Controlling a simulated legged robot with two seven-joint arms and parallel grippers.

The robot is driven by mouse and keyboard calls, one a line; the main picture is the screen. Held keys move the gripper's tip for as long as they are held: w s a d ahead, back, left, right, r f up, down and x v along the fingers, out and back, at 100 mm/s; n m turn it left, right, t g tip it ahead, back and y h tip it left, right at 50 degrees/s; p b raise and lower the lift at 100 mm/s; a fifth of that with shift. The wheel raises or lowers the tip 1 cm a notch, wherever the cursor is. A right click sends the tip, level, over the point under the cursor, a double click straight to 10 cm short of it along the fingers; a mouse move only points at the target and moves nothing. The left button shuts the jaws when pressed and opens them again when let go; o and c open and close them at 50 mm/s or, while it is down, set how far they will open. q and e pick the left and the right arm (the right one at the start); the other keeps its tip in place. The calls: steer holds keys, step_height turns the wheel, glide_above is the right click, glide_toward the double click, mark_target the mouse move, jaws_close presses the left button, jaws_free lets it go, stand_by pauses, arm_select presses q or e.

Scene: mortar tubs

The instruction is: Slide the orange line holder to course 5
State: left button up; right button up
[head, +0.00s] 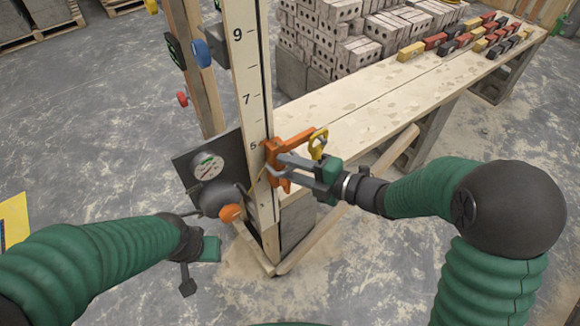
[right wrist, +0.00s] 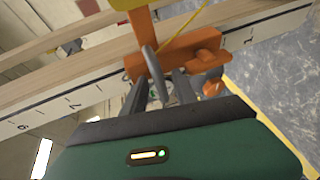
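The orange line holder (head: 277,152) sits on the upright numbered pole (head: 246,75), beside the 5 mark; it looks roughly level with that mark. In the right wrist view the holder (right wrist: 180,55) lies across the pole, with a grey bar or loop in front of it. My right gripper (head: 283,169) is at the holder, its fingers reaching it from the right. The wrist view shows the fingers (right wrist: 160,92) on either side of the grey bar; whether they press on it is unclear. My left gripper (head: 205,248) is low, left of the pole, apart from the holder; its fingertips are not clear.
A dark plate with a round gauge (head: 207,166) and an orange knob (head: 231,213) is left of the pole. A yellow clip (head: 318,143) is by the holder. A long plank bench (head: 370,100) with coloured bricks extends back right. Grey blocks are stacked behind.

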steer(key=p+v, duration=0.1)
steer(key=v, duration=1.6)
steer(key=shift+f, duration=0.15)
